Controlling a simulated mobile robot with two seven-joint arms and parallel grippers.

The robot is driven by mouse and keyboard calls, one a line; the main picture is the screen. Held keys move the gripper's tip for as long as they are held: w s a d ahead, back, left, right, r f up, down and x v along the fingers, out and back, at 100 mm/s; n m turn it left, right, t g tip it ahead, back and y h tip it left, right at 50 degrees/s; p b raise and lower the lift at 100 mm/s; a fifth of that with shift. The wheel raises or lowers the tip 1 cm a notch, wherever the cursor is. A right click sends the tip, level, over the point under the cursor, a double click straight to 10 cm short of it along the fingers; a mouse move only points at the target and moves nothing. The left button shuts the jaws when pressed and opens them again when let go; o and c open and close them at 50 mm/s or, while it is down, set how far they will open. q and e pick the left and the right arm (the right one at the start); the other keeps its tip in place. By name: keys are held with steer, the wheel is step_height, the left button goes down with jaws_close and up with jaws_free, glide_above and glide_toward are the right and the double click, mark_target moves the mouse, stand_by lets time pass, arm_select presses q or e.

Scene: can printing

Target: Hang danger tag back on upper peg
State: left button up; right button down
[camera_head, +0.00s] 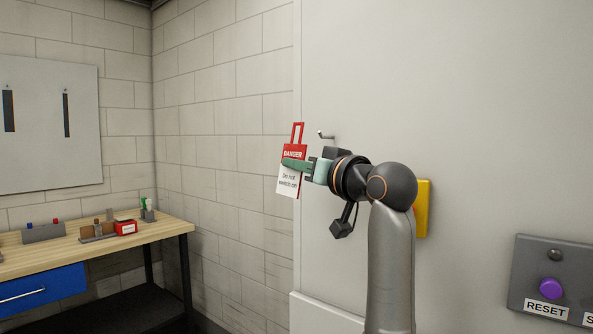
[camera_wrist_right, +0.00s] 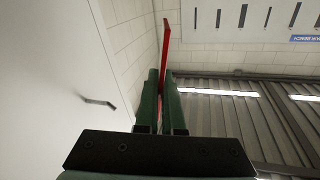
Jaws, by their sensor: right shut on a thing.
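The danger tag (camera_head: 291,184) is a white card with a red "DANGER" top and a red loop (camera_head: 297,133) above it. My right gripper (camera_head: 295,165) is shut on the tag across its middle and holds it upright, slightly tilted. In the right wrist view the tag (camera_wrist_right: 166,50) shows edge-on as a thin red strip between the green fingers (camera_wrist_right: 160,95). The upper peg (camera_head: 325,135) is a small metal hook on the pale panel, right of the loop and apart from it. The peg also shows in the right wrist view (camera_wrist_right: 98,101), left of the fingers. My left gripper is not in view.
A yellow box (camera_head: 423,208) sits on the panel behind my right arm. A grey control box with a purple RESET button (camera_head: 551,288) is at lower right. A wooden workbench (camera_head: 165,231) with small items stands at left. The space around the tag's loop looks clear.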

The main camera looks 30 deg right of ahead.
steer(key=w+d+f, duration=0.1)
steer(key=w+d, duration=0.2)
steer(key=d, duration=0.6)
steer(key=shift+w+f+p, duration=0.25)
steer(key=shift+w+p, duration=0.1)
steer(key=shift+w, duration=0.05)
stand_by(0.6)
steer(key=shift+d, duration=0.1)
stand_by(0.5)
steer(key=c, duration=1)
jaws_free()
steer(key=shift+o, duration=0.2)
